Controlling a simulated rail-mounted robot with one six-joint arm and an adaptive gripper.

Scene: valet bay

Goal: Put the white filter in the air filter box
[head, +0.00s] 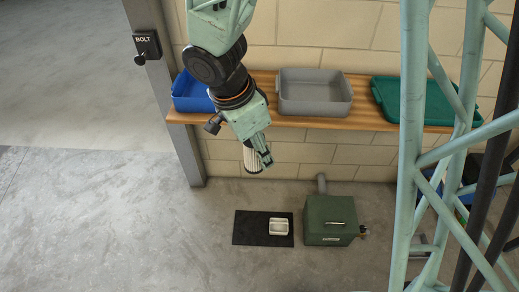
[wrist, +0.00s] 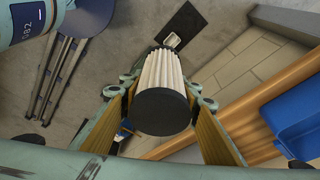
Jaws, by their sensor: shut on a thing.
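My gripper (head: 260,150) hangs in front of the shelf, above the floor, and is shut on the white filter (head: 251,159). The filter is a pleated white cylinder. In the wrist view the filter (wrist: 160,100) sits between the two fingers, with its black end cap towards the camera. The air filter box (head: 331,226) appears to be the green box on the floor, below and right of my gripper. Its lid looks shut, with a handle on top. The inside of the box is hidden.
A black mat (head: 248,226) with a small cream open piece (head: 278,226) lies left of the green box. A wooden shelf (head: 374,117) holds a blue bin (head: 188,95), a grey bin (head: 314,97) and a green tray (head: 390,98). The floor at front left is clear.

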